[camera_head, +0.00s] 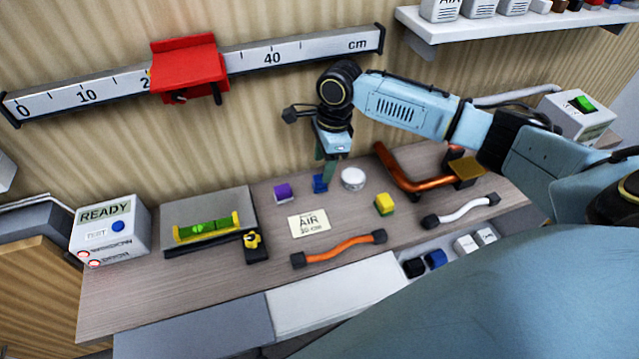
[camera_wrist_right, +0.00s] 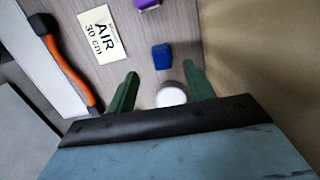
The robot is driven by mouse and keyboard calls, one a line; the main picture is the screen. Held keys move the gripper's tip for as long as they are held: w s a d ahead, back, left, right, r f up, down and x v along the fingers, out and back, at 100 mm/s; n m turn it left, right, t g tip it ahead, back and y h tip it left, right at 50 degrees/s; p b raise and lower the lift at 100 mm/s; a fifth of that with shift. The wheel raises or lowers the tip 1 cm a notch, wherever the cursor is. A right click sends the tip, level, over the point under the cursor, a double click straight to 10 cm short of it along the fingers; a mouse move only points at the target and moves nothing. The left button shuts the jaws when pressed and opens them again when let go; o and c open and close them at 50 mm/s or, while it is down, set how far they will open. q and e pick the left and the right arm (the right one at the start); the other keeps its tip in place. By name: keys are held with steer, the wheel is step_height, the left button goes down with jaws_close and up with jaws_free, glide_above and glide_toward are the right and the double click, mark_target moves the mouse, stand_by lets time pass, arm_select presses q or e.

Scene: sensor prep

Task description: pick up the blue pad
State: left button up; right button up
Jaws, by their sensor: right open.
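The small blue pad (camera_head: 320,184) sits on the bench top between a purple block (camera_head: 282,192) and a round white object (camera_head: 353,178). My right gripper (camera_head: 328,174) points down over the bench beside the pad and partly overlaps it in the head view. In the right wrist view the blue pad (camera_wrist_right: 161,57) lies just beyond the fingertips, near the midline between the two green fingers. The gripper (camera_wrist_right: 160,72) is open with nothing held. The white object (camera_wrist_right: 171,97) shows between the fingers. My left gripper is not in view.
A yellow block (camera_head: 385,204), an AIR 30 cm card (camera_head: 309,224), an orange hose (camera_head: 340,246) and a white hose (camera_head: 462,211) lie nearby. A copper-coloured pipe (camera_head: 425,184) stands to the right. A ruler rail (camera_head: 300,52) with a red slider (camera_head: 188,66) is on the wall behind.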

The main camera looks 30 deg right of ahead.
mark_target(320, 177)
steer(key=shift+w+a+f+b, duration=0.1)
steer(key=shift+a+f+b, duration=0.05)
steer(key=shift+f, duration=0.85)
steer(key=shift+w+a+f+b, duration=0.1)
steer(key=shift+f+b, duration=0.05)
steer(key=shift+f, duration=0.9)
steer(key=shift+w+a+f+b, duration=0.1)
steer(key=shift+a+f+b, duration=0.05)
steer(key=shift+f, duration=0.85)
steer(key=c, duration=1.1)
